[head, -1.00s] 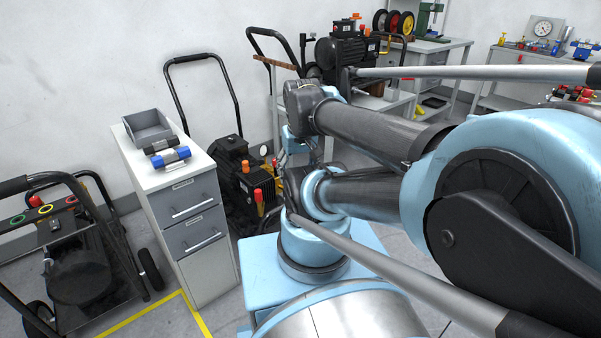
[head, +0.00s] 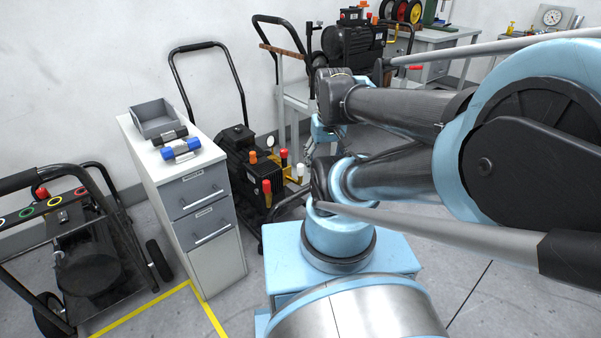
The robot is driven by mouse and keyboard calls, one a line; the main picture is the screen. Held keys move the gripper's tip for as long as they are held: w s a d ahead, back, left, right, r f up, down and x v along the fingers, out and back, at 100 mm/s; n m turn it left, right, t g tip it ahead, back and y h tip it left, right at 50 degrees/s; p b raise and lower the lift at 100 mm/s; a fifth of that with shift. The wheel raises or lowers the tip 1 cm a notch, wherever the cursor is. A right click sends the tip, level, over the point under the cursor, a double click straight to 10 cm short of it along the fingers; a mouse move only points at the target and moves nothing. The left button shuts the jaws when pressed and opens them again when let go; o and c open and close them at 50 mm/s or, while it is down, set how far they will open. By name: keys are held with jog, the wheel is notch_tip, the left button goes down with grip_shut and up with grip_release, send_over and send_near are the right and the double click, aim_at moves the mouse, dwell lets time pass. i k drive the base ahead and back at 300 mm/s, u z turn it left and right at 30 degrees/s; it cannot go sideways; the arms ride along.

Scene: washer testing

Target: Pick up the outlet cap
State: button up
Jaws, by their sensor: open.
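A dark pump on a wheeled cart (head: 243,165) stands on the floor left of my arm. I cannot tell which is the outlet cap. My gripper (head: 338,143) shows small and partly hidden among my arm links, to the right of the pump and apart from it. It is open, and I see nothing held in it.
A white drawer cabinet (head: 215,265) bears a grey tray (head: 157,122) and a blue-ended cylinder (head: 181,150). A black cart (head: 90,255) stands at the left. A second pump (head: 352,42) sits on a table behind. Yellow tape (head: 150,308) marks the floor.

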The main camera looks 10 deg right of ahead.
aim_at(299, 167)
jog(key=u, duration=1.35)
jog(key=k, duration=1.1)
jog(key=z, duration=1.5)
jog(key=i, duration=0.5)
jog(key=u, duration=0.05)
